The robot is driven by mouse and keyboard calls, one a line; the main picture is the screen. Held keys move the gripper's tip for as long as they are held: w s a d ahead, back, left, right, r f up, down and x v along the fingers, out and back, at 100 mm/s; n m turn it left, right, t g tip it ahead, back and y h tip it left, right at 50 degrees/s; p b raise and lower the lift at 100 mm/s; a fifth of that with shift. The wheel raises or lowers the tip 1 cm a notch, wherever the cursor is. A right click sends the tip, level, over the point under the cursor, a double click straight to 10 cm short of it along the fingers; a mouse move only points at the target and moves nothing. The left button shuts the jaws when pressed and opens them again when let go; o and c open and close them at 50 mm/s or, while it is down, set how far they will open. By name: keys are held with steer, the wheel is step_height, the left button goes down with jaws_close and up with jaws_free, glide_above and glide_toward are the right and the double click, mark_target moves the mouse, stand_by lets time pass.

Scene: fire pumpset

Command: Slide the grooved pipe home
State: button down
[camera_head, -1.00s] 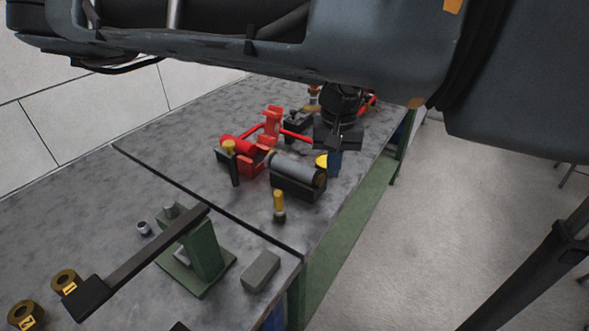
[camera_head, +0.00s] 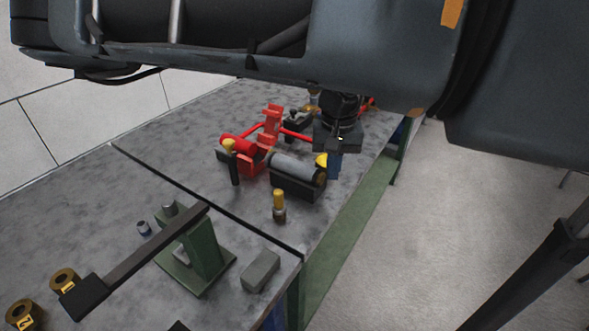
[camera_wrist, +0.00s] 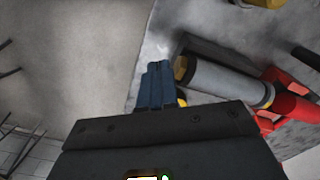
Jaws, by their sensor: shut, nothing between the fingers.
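The grey grooved pipe (camera_head: 297,167) lies in a black cradle (camera_head: 298,188) on the bench, with a brassy band at its end. In the wrist view the pipe (camera_wrist: 222,80) runs from beside my fingers toward red parts at the right. A red cylinder in a red holder (camera_head: 240,147) stands just left of the cradle. My gripper (camera_head: 334,168) is shut and empty, its blue fingers pointing down beside the pipe's right side. In the wrist view the fingertips (camera_wrist: 157,66) are together, left of the pipe. I cannot tell whether they touch it.
A yellow-topped peg (camera_head: 279,204) stands in front of the cradle and a yellow-topped black post (camera_head: 232,162) left of it. A green stand with a long bar (camera_head: 204,250), a grey block (camera_head: 261,271) and brass rings (camera_head: 65,281) are nearer. Open floor lies right of the bench.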

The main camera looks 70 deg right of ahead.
mark_target(320, 178)
steer(key=shift+f+b, duration=0.5)
steer(key=shift+f, duration=0.7)
steer(key=shift+w+d+p, duration=0.15)
steer(key=shift+w, duration=0.55)
steer(key=shift+w+d+p, duration=0.15)
steer(key=shift+w, duration=0.55)
stand_by(0.7)
steer(key=shift+s, duration=0.3)
steer(key=shift+w+a+p, duration=0.15)
steer(key=shift+a+p, duration=0.4)
steer(key=shift+a, duration=0.1)
steer(key=shift+w, duration=0.2)
stand_by(0.6)
steer(key=shift+s, duration=0.1)
steer(key=shift+s+a+p, duration=0.1)
steer(key=shift+s+p, duration=0.2)
steer(key=shift+s, duration=0.2)
step_height(320, 178, up, 7)
steer(key=p, duration=0.5)
stand_by(0.4)
